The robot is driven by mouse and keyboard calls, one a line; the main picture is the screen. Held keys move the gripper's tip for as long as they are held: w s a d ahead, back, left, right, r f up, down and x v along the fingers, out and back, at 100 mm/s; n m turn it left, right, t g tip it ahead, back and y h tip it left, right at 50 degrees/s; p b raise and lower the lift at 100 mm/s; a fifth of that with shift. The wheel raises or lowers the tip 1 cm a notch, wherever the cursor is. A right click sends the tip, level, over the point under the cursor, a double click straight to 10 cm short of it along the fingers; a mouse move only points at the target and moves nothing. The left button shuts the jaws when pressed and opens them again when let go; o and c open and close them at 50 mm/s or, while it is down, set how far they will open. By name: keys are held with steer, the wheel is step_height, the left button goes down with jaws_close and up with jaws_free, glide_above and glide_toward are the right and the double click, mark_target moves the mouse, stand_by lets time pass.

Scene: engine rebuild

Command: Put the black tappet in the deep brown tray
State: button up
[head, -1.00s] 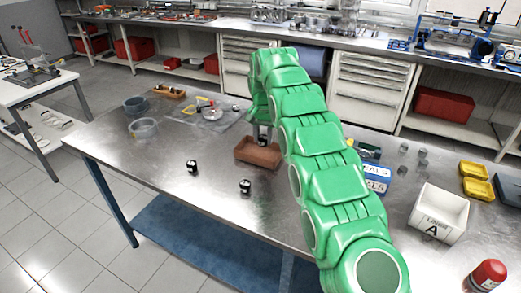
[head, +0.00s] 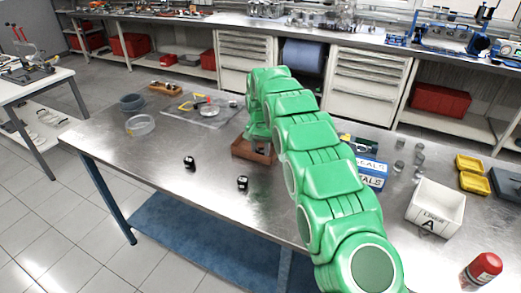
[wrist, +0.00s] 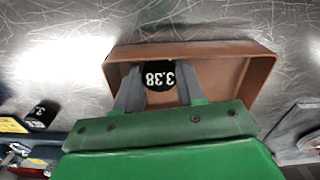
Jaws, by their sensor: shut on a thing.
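The deep brown tray (head: 240,150) stands on the steel bench, partly hidden by my green arm in the head view. In the wrist view its wall (wrist: 258,78) surrounds the fingertips. My gripper (wrist: 158,80) is shut on a black tappet (wrist: 158,75) with a white number on top, which looks like 3.38 upside down. The tappet is inside the tray's outline; whether it touches the floor is hidden. Two other black tappets stand on the bench, one to the left (head: 189,162) and one nearer the front (head: 242,183).
A clear round dish (head: 140,125), a grey bowl (head: 132,103) and a mat with tools (head: 200,110) lie to the left. A blue seals box (head: 372,172) and a white bin marked A (head: 436,206) stand right of my arm. The bench front is mostly clear.

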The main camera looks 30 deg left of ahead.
mark_target(261, 151)
steer(key=shift+f, duration=0.15)
steer(key=o, duration=1.1)
steer(key=shift+c, duration=0.2)
step_height(261, 151, up, 12)
